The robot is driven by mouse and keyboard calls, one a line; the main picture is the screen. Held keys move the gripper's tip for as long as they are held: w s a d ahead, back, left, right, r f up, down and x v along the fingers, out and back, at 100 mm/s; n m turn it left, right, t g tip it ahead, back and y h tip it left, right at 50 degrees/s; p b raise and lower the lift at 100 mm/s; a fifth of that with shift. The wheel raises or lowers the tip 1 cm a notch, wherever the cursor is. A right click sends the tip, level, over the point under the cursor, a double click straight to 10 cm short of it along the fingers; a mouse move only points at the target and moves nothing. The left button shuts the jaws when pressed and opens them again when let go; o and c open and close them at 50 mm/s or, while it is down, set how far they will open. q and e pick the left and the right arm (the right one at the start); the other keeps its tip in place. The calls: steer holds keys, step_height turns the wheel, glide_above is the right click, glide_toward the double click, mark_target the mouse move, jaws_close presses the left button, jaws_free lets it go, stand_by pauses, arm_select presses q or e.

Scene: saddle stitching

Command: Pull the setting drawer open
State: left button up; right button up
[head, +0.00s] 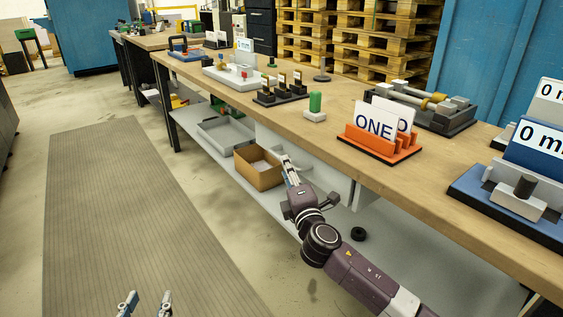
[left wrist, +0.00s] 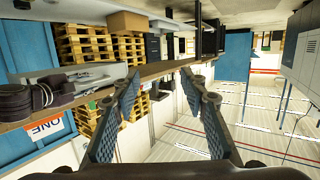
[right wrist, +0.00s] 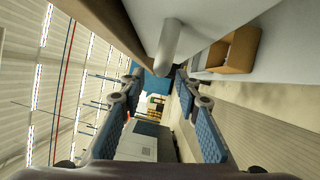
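The setting drawer appears as a pale front (head: 320,176) under the wooden bench top, and I see no open gap at it. Its pale front also fills the upper part of the right wrist view (right wrist: 215,18). A light grey bar (right wrist: 168,42), seemingly its handle, sticks out ahead of the right fingers. My right gripper (head: 287,165) is at the drawer front, partly hiding it. In the right wrist view its fingers are apart, with the bar's end between or just beyond the tips; contact is unclear. My left gripper (head: 146,302) is open and empty over the floor, away from the bench.
A cardboard box (head: 259,178) and a grey tray (head: 222,142) stand on the lower shelf, left of my right gripper. The bench top holds an orange card holder (head: 375,146), a green-topped block (head: 315,104) and other fixtures. The floor mat (head: 125,220) is clear.

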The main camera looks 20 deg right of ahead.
arm_select(q)
step_height(320, 180, up, 7)
steer(key=d+t+h+b, duration=0.1)
steer(key=t, duration=0.2)
steer(key=shift+w, duration=0.3)
arm_select(e)
steer(key=w, duration=0.5)
steer(key=shift+w+d+r, duration=0.1)
steer(key=shift+w+r, duration=0.05)
steer(key=shift+c, duration=0.4)
jaws_close()
